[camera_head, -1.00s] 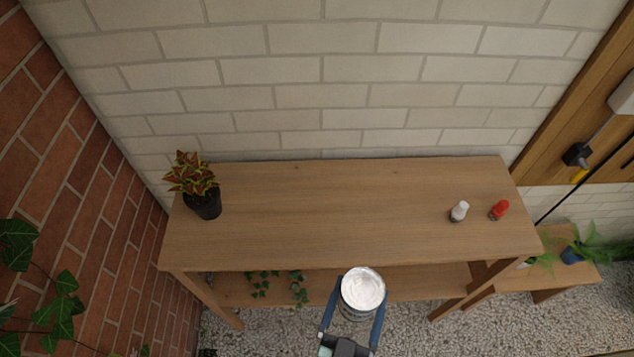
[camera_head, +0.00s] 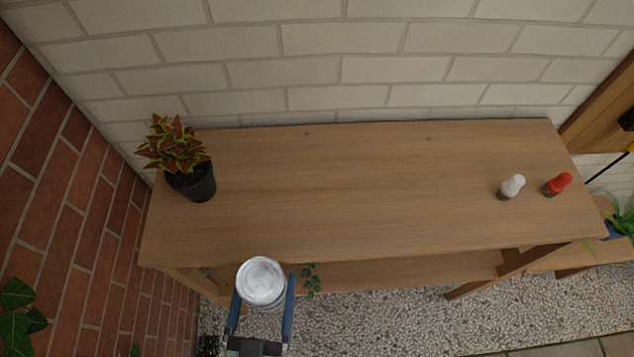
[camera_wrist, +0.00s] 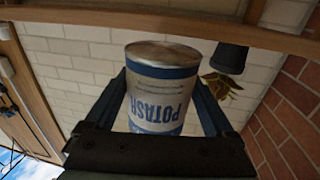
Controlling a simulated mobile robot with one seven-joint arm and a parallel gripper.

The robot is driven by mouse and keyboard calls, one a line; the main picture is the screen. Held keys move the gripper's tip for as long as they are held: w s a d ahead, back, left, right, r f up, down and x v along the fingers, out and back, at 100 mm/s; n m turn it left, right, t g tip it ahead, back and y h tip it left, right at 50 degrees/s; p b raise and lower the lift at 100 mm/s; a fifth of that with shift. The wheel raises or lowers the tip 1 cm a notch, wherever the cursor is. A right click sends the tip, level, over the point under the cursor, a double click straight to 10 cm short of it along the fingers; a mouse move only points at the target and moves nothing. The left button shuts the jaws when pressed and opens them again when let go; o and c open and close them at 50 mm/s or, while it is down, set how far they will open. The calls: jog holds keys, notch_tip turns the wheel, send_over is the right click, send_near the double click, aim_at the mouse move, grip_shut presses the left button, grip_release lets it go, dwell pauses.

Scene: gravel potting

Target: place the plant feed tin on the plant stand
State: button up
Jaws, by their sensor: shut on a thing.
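The plant feed tin (camera_head: 262,283) has a pale silvery lid and is held in front of the stand's front edge, towards the left in the head view. In the wrist view the tin (camera_wrist: 158,92) shows a white label with blue bands and the word POTASH. My gripper (camera_head: 261,305) is shut on the tin, one blue finger on each side. The plant stand (camera_head: 350,190) is a wooden table with a broad bare top and a lower shelf. The tin hides part of the lower shelf.
A potted red-and-green plant (camera_head: 190,180) stands at the top's left end. A white-capped bottle (camera_head: 512,187) and a red-capped bottle (camera_head: 557,184) stand at the right end. The middle is clear. A brick wall (camera_head: 60,160) is at left, a pale wall behind.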

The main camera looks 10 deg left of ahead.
jog(key=w, duration=0.6)
jog(key=w+a+p, duration=0.1)
jog(key=w, duration=0.5)
jog(key=w+a+p, duration=0.1)
jog(key=w, duration=0.5)
jog(key=shift+w+a+r, duration=0.1)
jog(key=shift+a, duration=0.05)
jog(key=shift+f, duration=0.3)
jog(key=o, duration=1.5)
